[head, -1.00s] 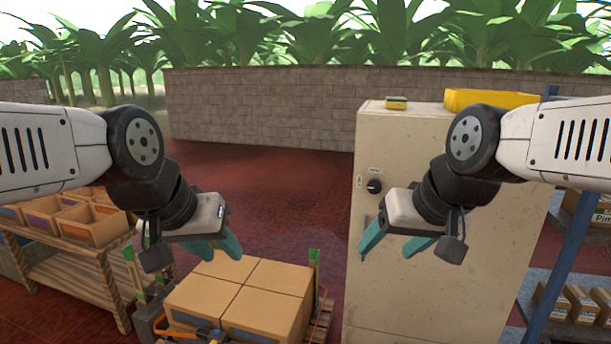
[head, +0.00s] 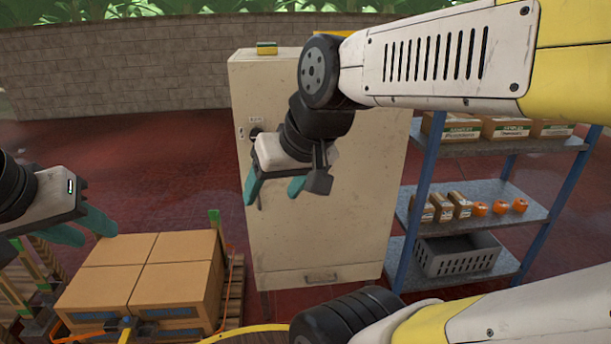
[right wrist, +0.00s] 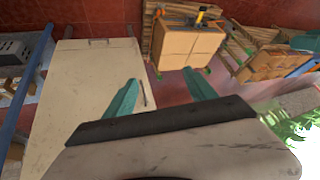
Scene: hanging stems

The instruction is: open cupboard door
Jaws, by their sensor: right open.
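The cupboard (head: 340,235) is a tall beige cabinet with a closed front, standing mid-view in the head view. A dark round knob (head: 255,131) sits at its upper left. The right wrist view shows its front (right wrist: 85,85) and a thin vertical handle (right wrist: 143,93) near the door's edge. My right gripper (head: 272,192) is open and empty in front of the door's left side, partly hiding the handle area. In the right wrist view, one fingertip appears close beside the handle; contact cannot be told. My left gripper (head: 84,228) is at the far left, away from the cupboard, apparently empty.
A pallet of cardboard boxes (head: 150,270) stands left of the cupboard, close to its front. A blue-post shelf (head: 480,208) with boxes, orange items and a grey crate (head: 458,256) stands to the right. A small yellow-green item (head: 266,48) lies on the cupboard's top.

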